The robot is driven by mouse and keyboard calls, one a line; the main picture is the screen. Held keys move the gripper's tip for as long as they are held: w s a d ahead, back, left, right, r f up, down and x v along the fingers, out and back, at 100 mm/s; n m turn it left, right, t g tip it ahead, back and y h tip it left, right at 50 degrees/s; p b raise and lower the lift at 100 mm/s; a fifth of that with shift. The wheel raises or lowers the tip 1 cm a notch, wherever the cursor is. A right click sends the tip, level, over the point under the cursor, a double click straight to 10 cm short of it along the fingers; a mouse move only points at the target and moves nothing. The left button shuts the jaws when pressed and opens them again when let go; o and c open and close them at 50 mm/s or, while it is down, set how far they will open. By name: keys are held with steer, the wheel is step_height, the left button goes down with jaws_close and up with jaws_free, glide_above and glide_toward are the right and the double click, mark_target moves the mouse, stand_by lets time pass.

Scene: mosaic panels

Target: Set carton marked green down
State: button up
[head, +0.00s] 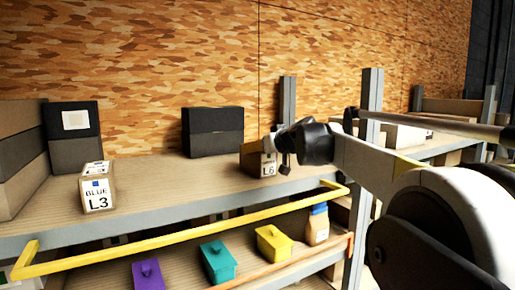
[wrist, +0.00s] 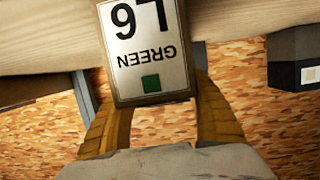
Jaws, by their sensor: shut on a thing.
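The carton marked green (head: 258,161) is a small brown box with a white label reading L6, near the middle of the upper shelf (head: 150,178). In the wrist view the carton (wrist: 147,50) shows its label upside down, with GREEN, L6 and a green square. My gripper (head: 279,150) is shut on it, and its yellowish fingers show in the wrist view (wrist: 160,105). The carton's base is at or just above the shelf boards; I cannot tell if it touches.
A carton marked blue L3 (head: 97,188) stands at the left. A dark box (head: 213,131) stands behind, and large boxes (head: 22,157) fill the far left. A yellow rail (head: 200,240) runs along the front. Purple (head: 148,275), teal (head: 218,261) and yellow (head: 274,243) containers sit below.

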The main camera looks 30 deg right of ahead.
steer(key=shift+f, duration=0.1)
steer(key=o, duration=1.4)
steer(key=b+v, duration=0.2)
steer(key=v, duration=1)
steer(key=shift+r, duration=0.2)
